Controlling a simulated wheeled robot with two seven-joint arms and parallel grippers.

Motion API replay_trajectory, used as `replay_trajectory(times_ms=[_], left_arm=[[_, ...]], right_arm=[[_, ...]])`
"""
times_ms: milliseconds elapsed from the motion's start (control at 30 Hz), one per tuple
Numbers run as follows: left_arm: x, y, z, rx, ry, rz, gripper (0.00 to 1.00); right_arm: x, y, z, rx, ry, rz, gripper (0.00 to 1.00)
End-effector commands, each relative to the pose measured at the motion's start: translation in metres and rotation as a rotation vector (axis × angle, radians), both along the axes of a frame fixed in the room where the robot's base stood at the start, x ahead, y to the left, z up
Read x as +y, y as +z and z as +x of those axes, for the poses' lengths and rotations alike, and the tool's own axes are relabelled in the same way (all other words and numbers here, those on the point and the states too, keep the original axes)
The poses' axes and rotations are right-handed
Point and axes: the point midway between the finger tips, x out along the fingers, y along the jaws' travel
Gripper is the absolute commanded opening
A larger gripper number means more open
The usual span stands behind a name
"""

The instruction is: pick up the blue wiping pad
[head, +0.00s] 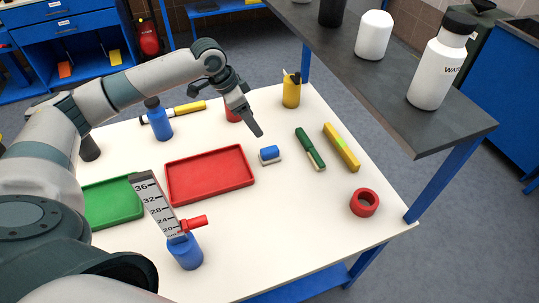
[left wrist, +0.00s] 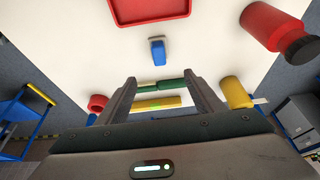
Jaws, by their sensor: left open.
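The blue wiping pad (head: 270,153) is a small blue block with a pale underside, lying on the white table to the right of the red tray. It also shows in the left wrist view (left wrist: 157,51), above the gap between the fingers. My left gripper (head: 257,130) is above the table, behind the pad in the head view, and apart from it. In the left wrist view its two fingers (left wrist: 163,84) are spread with nothing between them touching. My right gripper is not in view.
A red tray (head: 208,192) is left of the pad. A green-handled tool (head: 310,149), a yellow level (head: 341,147) and a red ring (head: 364,202) are to its right. A yellow cup (head: 291,92) stands behind. A grey shelf (head: 390,82) overhangs the right side.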

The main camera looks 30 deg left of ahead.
Motion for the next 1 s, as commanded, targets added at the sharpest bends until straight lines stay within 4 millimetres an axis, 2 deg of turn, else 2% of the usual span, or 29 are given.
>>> replay_trajectory(times_ms=[267, 467, 1000], left_arm=[[0.000, 0.000, 0.000, 0.000, 0.000, 0.000, 0.61], [-0.005, -0.012, 0.004, 0.001, 0.000, -0.002, 0.61], [-0.027, -0.096, 0.030, 0.002, 0.001, 0.000, 0.61]], right_arm=[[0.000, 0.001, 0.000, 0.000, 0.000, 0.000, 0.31], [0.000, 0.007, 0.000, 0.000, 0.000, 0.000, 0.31], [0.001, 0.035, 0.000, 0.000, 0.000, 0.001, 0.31]])
